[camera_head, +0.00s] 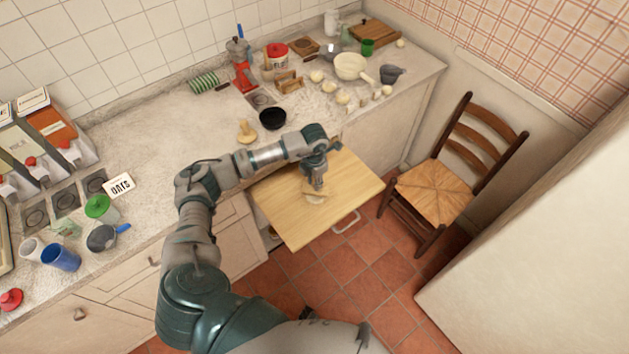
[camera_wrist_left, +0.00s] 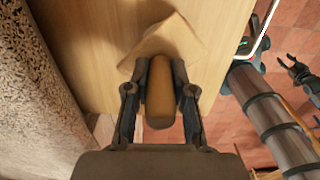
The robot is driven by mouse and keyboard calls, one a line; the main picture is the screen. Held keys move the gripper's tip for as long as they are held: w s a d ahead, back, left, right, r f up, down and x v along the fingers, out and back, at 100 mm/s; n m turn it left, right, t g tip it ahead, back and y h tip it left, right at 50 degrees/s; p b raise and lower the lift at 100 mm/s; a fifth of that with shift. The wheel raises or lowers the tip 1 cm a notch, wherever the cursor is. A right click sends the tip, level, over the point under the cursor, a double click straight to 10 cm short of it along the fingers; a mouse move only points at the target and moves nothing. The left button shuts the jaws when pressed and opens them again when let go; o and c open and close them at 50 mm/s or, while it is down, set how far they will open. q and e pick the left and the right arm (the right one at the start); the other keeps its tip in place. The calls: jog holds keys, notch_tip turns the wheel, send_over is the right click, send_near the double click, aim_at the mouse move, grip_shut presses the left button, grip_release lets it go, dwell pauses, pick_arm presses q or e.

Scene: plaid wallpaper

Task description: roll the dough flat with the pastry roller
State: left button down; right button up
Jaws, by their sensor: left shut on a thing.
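My left gripper (camera_head: 317,186) is low over the pull-out wooden board (camera_head: 350,180) in the head view. In the left wrist view, my left gripper (camera_wrist_left: 160,105) is shut on a brown, rounded wooden piece, the pastry roller (camera_wrist_left: 160,95). Its fingers hide the sides of it. The dough (camera_head: 312,198) also shows beside the gripper in the head view. My right gripper (camera_wrist_left: 298,72) shows small at the right of the wrist view, away from the board.
The stone counter (camera_head: 165,140) runs behind the board, with a black bowl (camera_head: 272,118), a mortar (camera_head: 391,73) and several pale round things on it. A wooden chair (camera_head: 440,190) stands close to the board's right side. Tiled floor lies in front.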

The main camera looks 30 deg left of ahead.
pick_arm(q)
jog(key=shift+s+d+p, duration=0.25)
jog(key=shift+s+p, duration=0.1)
jog(key=shift+s, duration=0.35)
jog(key=shift+w+a+f+b, duration=0.15)
jog(key=shift+w+b, duration=0.25)
jog(key=shift+b, duration=0.05)
jog(key=shift+w+a+f+b, duration=0.15)
jog(key=shift+w+b, duration=0.25)
jog(key=shift+r+p, duration=2.3)
jog(key=shift+r, duration=1.25)
